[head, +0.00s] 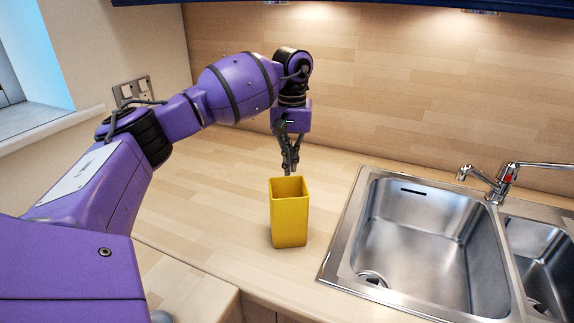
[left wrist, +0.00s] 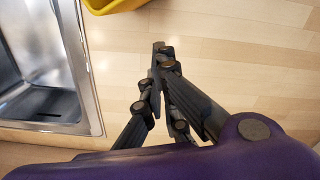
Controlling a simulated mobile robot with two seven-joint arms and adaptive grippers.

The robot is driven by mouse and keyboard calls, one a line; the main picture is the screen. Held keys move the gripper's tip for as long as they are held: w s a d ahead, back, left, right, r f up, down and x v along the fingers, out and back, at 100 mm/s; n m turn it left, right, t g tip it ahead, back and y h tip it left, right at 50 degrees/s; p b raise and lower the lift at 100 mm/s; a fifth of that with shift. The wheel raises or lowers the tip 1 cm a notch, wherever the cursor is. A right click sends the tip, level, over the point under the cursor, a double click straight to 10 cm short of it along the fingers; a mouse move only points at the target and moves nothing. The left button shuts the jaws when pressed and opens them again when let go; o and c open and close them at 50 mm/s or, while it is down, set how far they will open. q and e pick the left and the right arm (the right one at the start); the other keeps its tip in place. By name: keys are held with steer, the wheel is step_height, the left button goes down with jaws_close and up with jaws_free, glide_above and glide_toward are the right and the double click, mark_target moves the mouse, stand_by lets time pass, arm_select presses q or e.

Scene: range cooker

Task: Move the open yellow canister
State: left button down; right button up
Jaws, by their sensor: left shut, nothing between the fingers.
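The open yellow canister (head: 289,218) stands upright on the wooden worktop, just left of the sink, in the head view. Its open top faces up. In the left wrist view only a part of the yellow canister (left wrist: 112,6) shows at the top edge. My left gripper (head: 289,171) is shut and empty, pointing down behind the canister's rim in the head view. In the left wrist view the fingers of my left gripper (left wrist: 158,52) are together over bare worktop, apart from the canister. My right gripper is not in view.
A steel sink (head: 352,223) with two basins lies right of the canister, with a tap (head: 496,185) at its back. A wooden splashback (head: 400,90) rises behind. The worktop (head: 205,205) left of the canister is clear. A wall socket (head: 132,90) is at the left.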

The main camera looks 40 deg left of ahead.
mark_target(289, 194)
arm_select(q)
step_height(289, 194, down, 7)
steer(key=shift+f+p, duration=0.2)
steer(key=shift+p, duration=0.25)
steer(key=s, duration=0.1)
steer(key=s+d+p, duration=0.1)
steer(key=shift+s+d+r+p, duration=0.25)
steer(key=shift+s+p, duration=0.15)
steer(key=shift+s+d, duration=0.15)
steer(key=shift+s, duration=0.1)
steer(key=shift+s+d+f, duration=0.1)
steer(key=shift+f, duration=0.15)
steer(key=shift+s+d+p, duration=0.3)
steer(key=shift+s+d, duration=0.1)
steer(key=shift+s, duration=0.4)
steer(key=shift+s+d, duration=0.25)
steer(key=shift+s, duration=0.1)
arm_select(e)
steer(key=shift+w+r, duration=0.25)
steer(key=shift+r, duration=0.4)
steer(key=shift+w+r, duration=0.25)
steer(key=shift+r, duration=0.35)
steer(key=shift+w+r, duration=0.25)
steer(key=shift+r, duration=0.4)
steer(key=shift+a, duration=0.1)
